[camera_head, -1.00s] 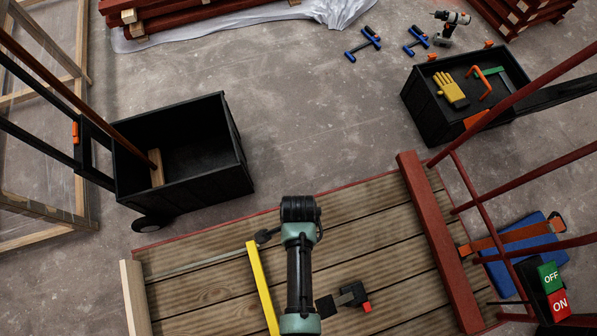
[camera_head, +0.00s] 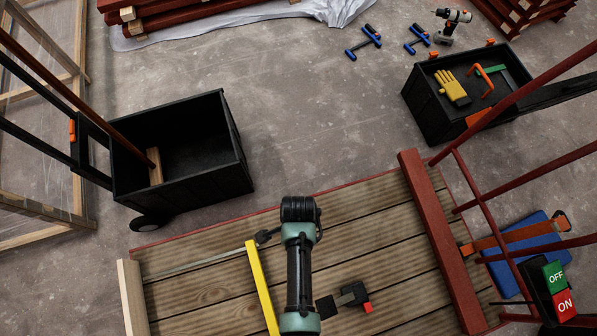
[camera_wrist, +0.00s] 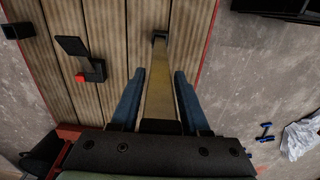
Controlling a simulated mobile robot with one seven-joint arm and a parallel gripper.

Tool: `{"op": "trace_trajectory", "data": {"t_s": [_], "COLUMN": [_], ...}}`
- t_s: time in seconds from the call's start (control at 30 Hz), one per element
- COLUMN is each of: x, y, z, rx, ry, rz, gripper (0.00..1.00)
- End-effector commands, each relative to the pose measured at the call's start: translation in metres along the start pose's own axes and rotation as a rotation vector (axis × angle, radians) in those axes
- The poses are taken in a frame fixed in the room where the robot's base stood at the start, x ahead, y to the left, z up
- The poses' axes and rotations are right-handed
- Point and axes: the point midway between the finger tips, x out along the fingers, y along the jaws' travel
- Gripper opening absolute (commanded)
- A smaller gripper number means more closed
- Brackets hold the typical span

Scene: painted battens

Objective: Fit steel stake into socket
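The steel stake (camera_wrist: 159,85) shows in the wrist view as a long flat bar with a yellow-brown sheen. My gripper (camera_wrist: 160,73) has one blue finger on each side of it and appears shut on it. The stake runs out past the fingertips towards the plank deck. Its far end meets a small dark piece, seemingly the socket (camera_wrist: 159,36), near the deck's red edge. I cannot tell whether the end is inside or just above it.
The plank deck (camera_head: 205,309) carries a yellow batten (camera_head: 262,288), a black clamp with a red end (camera_head: 355,295) and a dark red beam (camera_head: 440,240). A black cart (camera_head: 185,190) stands left, a tool crate (camera_head: 435,115) at right. The concrete floor between them is clear.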

Motion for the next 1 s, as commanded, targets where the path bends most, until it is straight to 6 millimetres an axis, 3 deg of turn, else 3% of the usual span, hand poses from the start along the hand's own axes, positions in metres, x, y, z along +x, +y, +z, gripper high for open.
{"op": "trace_trajectory", "data": {"t_s": [0.03,0.1,0.47,1.0], "x": [0.0,0.0,-0.005,-0.111], "y": [0.0,0.0,0.002,0.0], "z": [0.0,0.0,0.0,0.0], "rx": [0.0,0.0,0.0,0.0], "ry": [0.0,0.0,-0.001,0.0], "rz": [0.0,0.001,0.003,-0.001], "gripper": [0.56,0.66,0.66,0.66]}}
